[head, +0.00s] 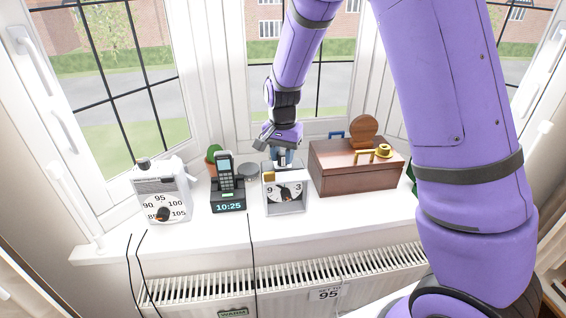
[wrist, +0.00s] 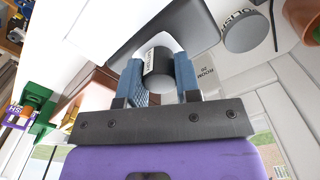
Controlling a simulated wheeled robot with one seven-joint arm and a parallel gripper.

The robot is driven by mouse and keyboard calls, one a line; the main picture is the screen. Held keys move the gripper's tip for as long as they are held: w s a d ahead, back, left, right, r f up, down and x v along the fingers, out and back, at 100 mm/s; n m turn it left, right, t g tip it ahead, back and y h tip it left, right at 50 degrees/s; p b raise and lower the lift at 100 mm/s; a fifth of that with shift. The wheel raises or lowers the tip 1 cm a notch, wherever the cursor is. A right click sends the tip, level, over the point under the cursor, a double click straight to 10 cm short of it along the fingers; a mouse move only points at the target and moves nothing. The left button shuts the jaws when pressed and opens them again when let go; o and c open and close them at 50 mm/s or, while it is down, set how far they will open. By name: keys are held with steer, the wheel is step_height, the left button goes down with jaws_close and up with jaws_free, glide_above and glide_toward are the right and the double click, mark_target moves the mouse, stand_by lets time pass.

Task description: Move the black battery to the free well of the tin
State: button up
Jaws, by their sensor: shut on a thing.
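My gripper (wrist: 160,75) has its two blue fingers closed on a dark cylinder with a white printed label, which I take for the black battery (wrist: 160,64). In the head view my gripper (head: 282,158) is low over the sill, just behind the white square clock (head: 284,193), which hides the fingertips and most of the held thing. In the wrist view a dark grey panel (wrist: 142,24) lies just beyond the battery; I cannot tell whether they touch. I cannot make out a tin with wells in either view.
A brown wooden box (head: 352,172) stands close on the right. The sill's front strip (head: 330,213) is mostly clear.

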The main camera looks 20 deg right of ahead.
mark_target(283, 153)
steer(key=shift+r, duration=0.75)
stand_by(0.4)
steer(key=shift+r, duration=1.8)
